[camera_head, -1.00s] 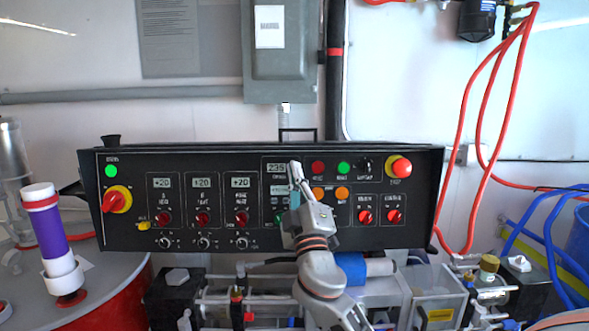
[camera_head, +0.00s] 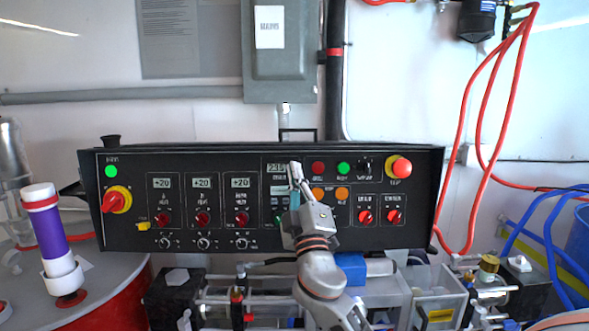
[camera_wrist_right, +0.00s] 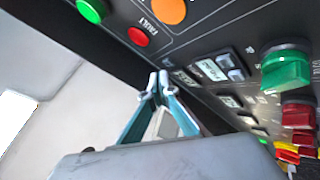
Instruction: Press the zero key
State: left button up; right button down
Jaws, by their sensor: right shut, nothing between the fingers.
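The black control panel (camera_head: 130,215) carries a small counter unit with a lit display (camera_head: 276,169) near its middle. Small keys sit just below that display, partly behind my right gripper (camera_head: 295,170); I cannot make out which one is the zero key. The right gripper is shut and empty, its fingertips pointing up right by the counter. In the right wrist view the closed fingertips (camera_wrist_right: 158,80) are close to the panel face, beside a display (camera_wrist_right: 212,70) with small grey keys (camera_wrist_right: 231,65). Contact with a key cannot be told. My left gripper is out of view.
Red and green buttons (camera_head: 343,168), orange buttons (camera_head: 342,193) and a red stop knob (camera_head: 400,168) sit right of the counter. Red rotary knobs (camera_head: 202,219) are to the left. Pipes and a clear box (camera_head: 437,295) stand below. Red hoses (camera_head: 478,130) hang at right.

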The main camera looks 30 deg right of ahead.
jog(key=shift+w+d+f, duration=0.1)
jog(key=shift+w+d, duration=0.1)
jog(key=shift+w, duration=0.15)
jog(key=shift+w+d+f+b, duration=0.1)
jog(key=shift+w+d+b, duration=0.15)
jog(key=shift+w+b, duration=0.15)
dwell(0.8)
jog(key=shift+s, duration=0.15)
jog(key=shift+s+a, duration=0.45)
jog(key=shift+s, duration=0.15)
jog(key=shift+p, duration=0.3)
jog(key=s+a, duration=0.1)
jog(key=s+r, duration=0.1)
jog(key=s, duration=0.1)
jog(key=s+a+p, duration=0.1)
jog(key=shift+s+a+r, duration=0.15)
jog(key=shift+a, duration=0.15)
